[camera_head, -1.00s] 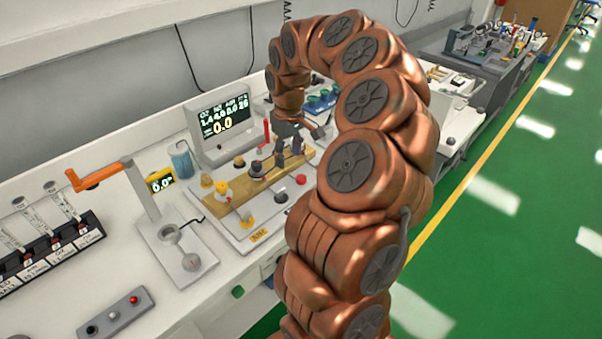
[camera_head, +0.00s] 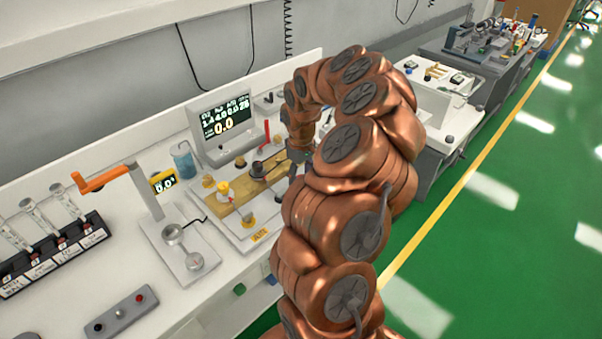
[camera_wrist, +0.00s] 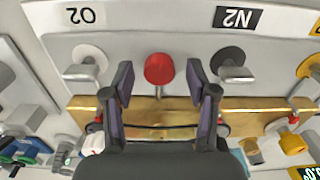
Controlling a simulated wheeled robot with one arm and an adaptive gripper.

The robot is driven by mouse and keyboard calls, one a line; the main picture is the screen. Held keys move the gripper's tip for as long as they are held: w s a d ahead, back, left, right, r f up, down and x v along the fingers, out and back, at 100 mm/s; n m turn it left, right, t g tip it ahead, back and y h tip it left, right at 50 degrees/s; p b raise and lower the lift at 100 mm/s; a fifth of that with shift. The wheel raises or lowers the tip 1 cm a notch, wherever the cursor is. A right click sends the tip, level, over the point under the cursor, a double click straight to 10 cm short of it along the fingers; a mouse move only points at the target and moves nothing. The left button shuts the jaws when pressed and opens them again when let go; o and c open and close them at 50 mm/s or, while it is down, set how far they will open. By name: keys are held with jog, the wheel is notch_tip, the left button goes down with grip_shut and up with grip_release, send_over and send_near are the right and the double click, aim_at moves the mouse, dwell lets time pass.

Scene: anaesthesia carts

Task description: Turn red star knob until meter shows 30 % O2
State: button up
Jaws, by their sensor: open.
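A red rounded knob (camera_wrist: 159,68) shows in the wrist view, between and just beyond my fingertips; its exact shape is unclear. My gripper (camera_wrist: 160,82) is open, one finger on each side of the knob, with no visible contact. An upside-down O2 label (camera_wrist: 82,15) lies to the knob's left and an N2 label (camera_wrist: 237,17) to its right. In the head view my arm hides the knob and most of my gripper (camera_head: 297,167). The small yellow meter (camera_head: 163,182) reads about 0.0; part of its display is also in the wrist view (camera_wrist: 311,173).
A grey lever (camera_wrist: 82,72) and another lever (camera_wrist: 232,72) flank the knob. A brass bar (camera_wrist: 155,112) runs beneath my fingers. The monitor (camera_head: 222,127) stands behind the panel. An orange-handled stand (camera_head: 150,195) is at left, and flowmeter tubes (camera_head: 35,220) are further left.

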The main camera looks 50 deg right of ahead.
jog(key=shift+c, duration=0.2)
grip_shut()
dwell(0.3)
jog(key=shift+f+b, duration=0.15)
jog(key=shift+b, duration=0.35)
jog(key=shift+f+m+b, duration=0.15)
jog(key=shift+m+b, duration=0.45)
jog(key=shift+b, duration=0.35)
jog(key=m+b, duration=0.1)
jog(key=b, duration=0.2)
jog(key=shift+m, duration=0.4)
jog(key=m+b, duration=0.1)
jog(key=b, duration=0.2)
jog(key=shift+m, duration=0.4)
jog(key=shift+m+b, duration=0.7)
jog(key=shift+b, duration=0.3)
jog(key=shift+r, duration=0.25)
